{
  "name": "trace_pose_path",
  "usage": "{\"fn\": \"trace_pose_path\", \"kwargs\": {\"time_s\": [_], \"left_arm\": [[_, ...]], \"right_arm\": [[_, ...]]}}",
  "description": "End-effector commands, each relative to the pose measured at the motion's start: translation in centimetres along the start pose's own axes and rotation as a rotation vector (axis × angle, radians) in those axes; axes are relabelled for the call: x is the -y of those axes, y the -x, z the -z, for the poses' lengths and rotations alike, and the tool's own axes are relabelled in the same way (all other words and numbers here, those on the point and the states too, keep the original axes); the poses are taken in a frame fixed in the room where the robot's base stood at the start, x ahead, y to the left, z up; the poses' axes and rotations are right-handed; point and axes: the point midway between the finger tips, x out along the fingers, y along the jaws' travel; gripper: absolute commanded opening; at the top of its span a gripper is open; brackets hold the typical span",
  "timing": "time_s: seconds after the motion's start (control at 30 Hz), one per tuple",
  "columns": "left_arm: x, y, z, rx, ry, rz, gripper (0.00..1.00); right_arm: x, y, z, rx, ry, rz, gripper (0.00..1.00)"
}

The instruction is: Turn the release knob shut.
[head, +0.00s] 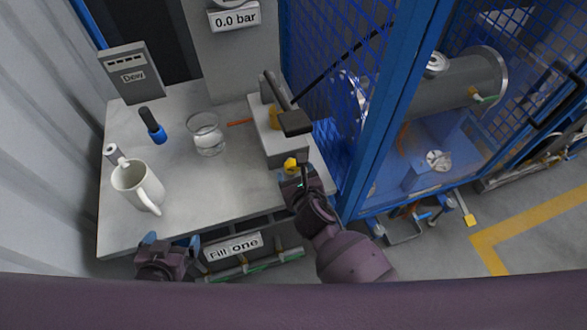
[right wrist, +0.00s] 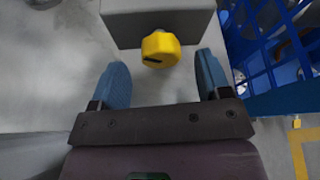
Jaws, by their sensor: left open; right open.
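The release knob is a small yellow knob (head: 291,165) on the front of a grey block (head: 287,152) at the right end of the counter. In the right wrist view the yellow knob (right wrist: 160,49) has a dark mark on its face. My right gripper (head: 292,178) is at the knob in the head view. In the right wrist view its two blue fingers are apart, with the knob just ahead of the gap between them (right wrist: 160,80); they do not appear to touch it. My left gripper (head: 168,240) is open and empty at the counter's front edge.
On the counter (head: 190,190) stand a white mug (head: 137,186), a glass of water (head: 206,135) and a blue-and-black tool (head: 153,127). A black-handled lever (head: 285,105) rises above the block. A blue mesh cage (head: 375,110) stands close on the right. A gauge reads 0.0 bar (head: 235,18).

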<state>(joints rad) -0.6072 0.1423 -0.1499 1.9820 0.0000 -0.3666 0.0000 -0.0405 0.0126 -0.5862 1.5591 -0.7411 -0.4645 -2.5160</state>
Motion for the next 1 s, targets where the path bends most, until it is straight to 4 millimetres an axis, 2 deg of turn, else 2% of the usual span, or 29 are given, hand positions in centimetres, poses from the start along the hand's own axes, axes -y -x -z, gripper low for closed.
{"fn": "trace_pose_path", "kwargs": {"time_s": [0.1, 0.23, 0.6, 0.9, 0.93, 1.0], "left_arm": [[0.0, -0.2, 0.0, -0.004, -0.001, -0.001, 1.00], [-0.1, -0.4, 0.1, -0.008, -0.001, -0.001, 1.00], [-0.1, -0.5, 0.4, -0.015, -0.002, -0.002, 1.00], [-0.1, -0.4, 0.4, -0.015, -0.002, -0.002, 1.00], [-0.1, -0.4, 0.4, -0.014, -0.002, -0.002, 1.00], [-0.1, -0.4, 0.3, -0.013, -0.001, -0.001, 1.00]], "right_arm": [[0.0, -1.5, 0.0, 0.000, 0.000, 0.000, 0.71], [0.0, -2.4, 0.0, 0.001, -0.001, 0.000, 0.71], [0.0, -2.8, 0.0, 0.000, 0.000, 0.000, 0.71], [0.0, -2.8, 0.0, 0.000, 0.000, 0.000, 0.25], [0.0, -2.7, 0.0, 0.000, 0.000, 0.000, 0.21], [0.0, -2.7, 0.0, 0.000, -0.001, 0.000, 0.21]]}}
